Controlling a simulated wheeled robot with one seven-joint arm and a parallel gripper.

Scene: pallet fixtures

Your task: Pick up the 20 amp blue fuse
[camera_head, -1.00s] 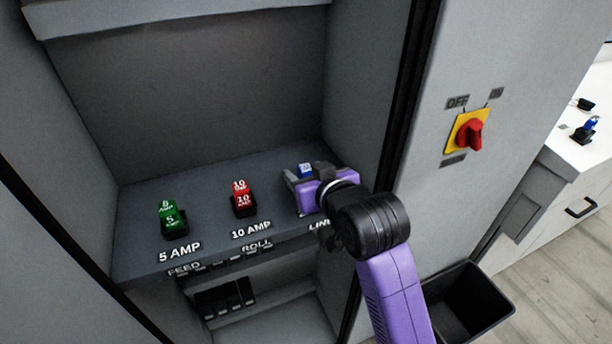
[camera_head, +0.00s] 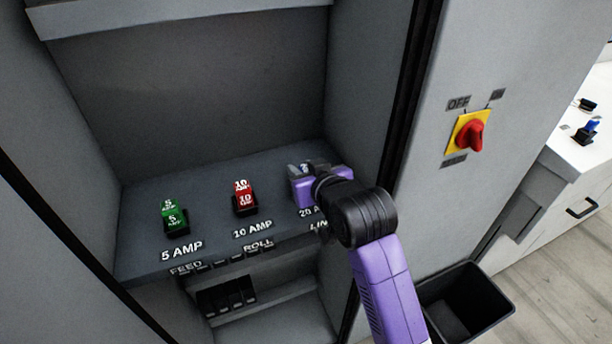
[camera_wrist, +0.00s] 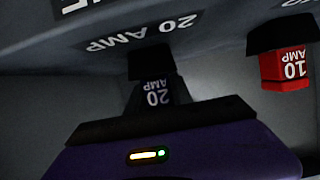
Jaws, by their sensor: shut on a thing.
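My gripper (camera_head: 304,172) is at the right end of the grey shelf panel, above the partly covered 20 amp label. It is shut on the 20 amp blue fuse, which shows in the wrist view as a dark blue block (camera_wrist: 158,94) marked 20 AMP between the fingers. The fuse looks to be at its black holder (camera_wrist: 150,63); I cannot tell whether they are apart. In the head view my gripper hides nearly all of the fuse.
A green 5 amp fuse (camera_head: 173,214) and a red 10 amp fuse (camera_head: 242,195) stand to the left. The cabinet's side wall (camera_head: 362,100) is close on the right. A red rotary switch (camera_head: 470,135), a black bin (camera_head: 468,305) and a counter (camera_head: 590,155) lie further right.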

